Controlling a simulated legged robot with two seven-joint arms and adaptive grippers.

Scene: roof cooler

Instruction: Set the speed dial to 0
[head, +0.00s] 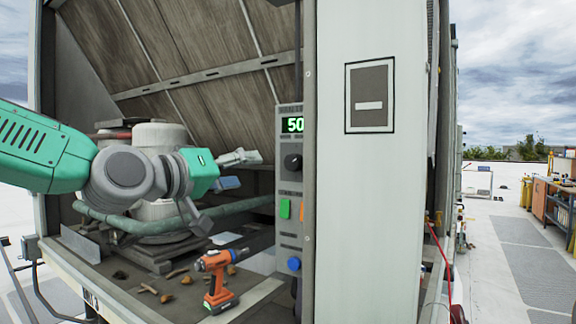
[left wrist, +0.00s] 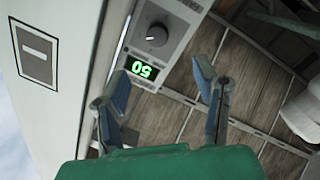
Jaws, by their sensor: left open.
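The speed dial (head: 293,161) is a round black knob on the narrow grey control panel (head: 288,236), under a green display (head: 293,125) that reads 50. In the left wrist view the dial (left wrist: 156,35) sits above the display (left wrist: 141,69), which appears upside down there. My left gripper (head: 234,170) is open and empty, left of the panel and apart from the dial. In the left wrist view its two blue-grey fingers (left wrist: 163,90) are spread, with the dial beyond their tips. My right gripper is not in view.
Below the dial are a green button (head: 285,209), an orange switch (head: 302,211) and a blue button (head: 293,264). An orange drill (head: 217,277) stands on the cooler's ledge near scattered brown debris. A hose and grey motor housing lie behind my left arm.

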